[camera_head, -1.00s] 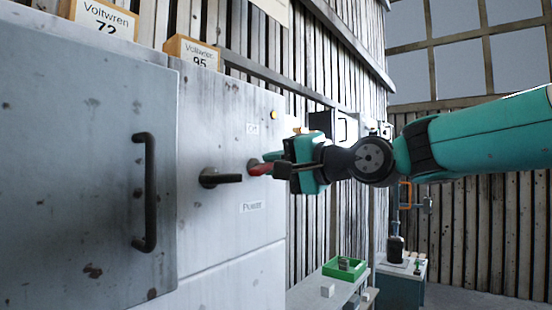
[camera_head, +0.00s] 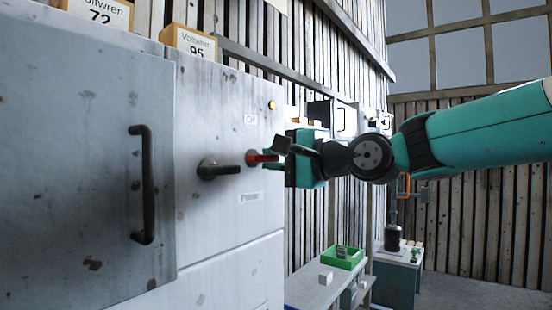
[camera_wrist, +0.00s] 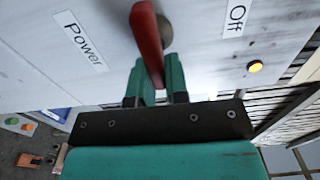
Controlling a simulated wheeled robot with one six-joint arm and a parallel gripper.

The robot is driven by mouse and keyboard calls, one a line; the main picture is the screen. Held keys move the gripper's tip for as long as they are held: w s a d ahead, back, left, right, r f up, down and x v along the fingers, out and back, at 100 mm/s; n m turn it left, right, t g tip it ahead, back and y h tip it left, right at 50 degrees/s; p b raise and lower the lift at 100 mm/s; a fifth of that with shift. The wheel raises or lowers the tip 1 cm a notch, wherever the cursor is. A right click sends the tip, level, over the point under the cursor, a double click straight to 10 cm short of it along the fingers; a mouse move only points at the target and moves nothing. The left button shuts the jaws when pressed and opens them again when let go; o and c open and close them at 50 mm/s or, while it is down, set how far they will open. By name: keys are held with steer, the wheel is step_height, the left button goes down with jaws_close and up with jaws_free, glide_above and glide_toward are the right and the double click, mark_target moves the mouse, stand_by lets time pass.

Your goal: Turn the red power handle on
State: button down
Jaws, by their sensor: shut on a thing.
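The red power handle (camera_head: 262,158) sticks out from the grey cabinet front between an "Off" label (camera_head: 250,119) and a "Power" label (camera_head: 250,197). It also shows in the wrist view (camera_wrist: 148,42), with its round pivot on the panel. My gripper (camera_head: 277,155) reaches it from the right. In the wrist view its two teal fingers (camera_wrist: 155,82) are shut on the handle's outer end, one on each side. A black handle (camera_head: 220,169) sits left of the red one on the same panel.
A small orange light (camera_head: 271,105) is on the panel's upper right. A cabinet door with a black bar handle (camera_head: 146,185) is at left. A green tray (camera_head: 342,258) and a white block (camera_head: 326,278) stand on a low bench at lower right.

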steer(key=shift+s+a, duration=0.1)
steer(key=shift+a, duration=0.05)
steer(key=c, duration=1.3)
jaws_free()
steer(key=shift+o, duration=0.9)
steer(key=shift+a, duration=0.25)
steer(key=shift+d, duration=0.25)
steer(key=shift+d+f, duration=0.1)
steer(key=shift+d, duration=0.1)
steer(key=b+v, duration=0.7)
steer(key=v, duration=1)
